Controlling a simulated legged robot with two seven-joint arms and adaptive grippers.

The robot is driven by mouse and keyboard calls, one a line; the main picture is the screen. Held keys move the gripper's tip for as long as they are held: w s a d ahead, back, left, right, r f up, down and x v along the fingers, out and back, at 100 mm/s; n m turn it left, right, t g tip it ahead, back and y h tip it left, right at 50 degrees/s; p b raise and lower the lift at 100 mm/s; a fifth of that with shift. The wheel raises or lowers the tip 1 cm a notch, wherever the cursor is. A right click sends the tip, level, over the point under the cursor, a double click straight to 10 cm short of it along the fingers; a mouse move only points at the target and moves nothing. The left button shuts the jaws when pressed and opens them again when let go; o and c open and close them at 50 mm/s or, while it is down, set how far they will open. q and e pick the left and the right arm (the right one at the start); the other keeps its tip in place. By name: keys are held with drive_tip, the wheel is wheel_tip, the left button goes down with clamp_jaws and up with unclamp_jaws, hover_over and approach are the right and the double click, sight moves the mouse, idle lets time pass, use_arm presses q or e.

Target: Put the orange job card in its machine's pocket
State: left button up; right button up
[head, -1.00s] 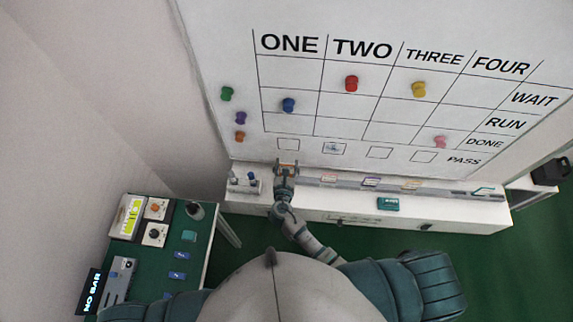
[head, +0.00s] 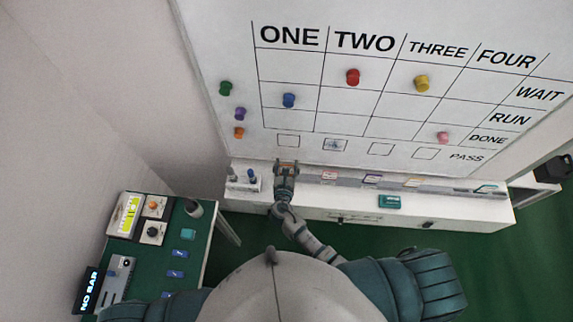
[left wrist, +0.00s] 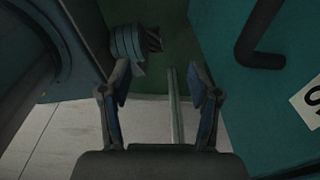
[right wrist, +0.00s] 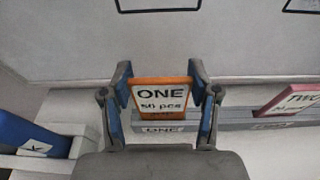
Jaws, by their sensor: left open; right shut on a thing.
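The orange job card (right wrist: 160,97), printed "ONE 50 pcs", is upright between the fingers of my right gripper (right wrist: 160,95), which is shut on it. Its lower edge is at the grey rail (right wrist: 235,122), just above a label reading "ONE" (right wrist: 163,129). I cannot tell whether the card sits in the rail or is clear of it. In the head view, my right gripper (head: 286,167) is at the rail's left end, below the board's ONE column. My left gripper (left wrist: 160,92) is open and empty in the left wrist view; the head view does not show it clearly.
The whiteboard (head: 220,60) with coloured magnets rises behind. A small holder (head: 245,185) is left of my right gripper. A green-topped bench (head: 185,235) is lower left.

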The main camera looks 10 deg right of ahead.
drive_tip(key=shift+f+b, duration=0.5)
drive_tip(key=shift+f, duration=0.3)
drive_tip(key=o, duration=1.2)
drive_tip(key=shift+s+r, duration=0.1)
drive_tip(key=shift+s, duration=0.05)
drive_tip(key=v, duration=1.1)
drive_tip(key=shift+s+a, duration=0.1)
drive_tip(key=shift+s, duration=0.2)
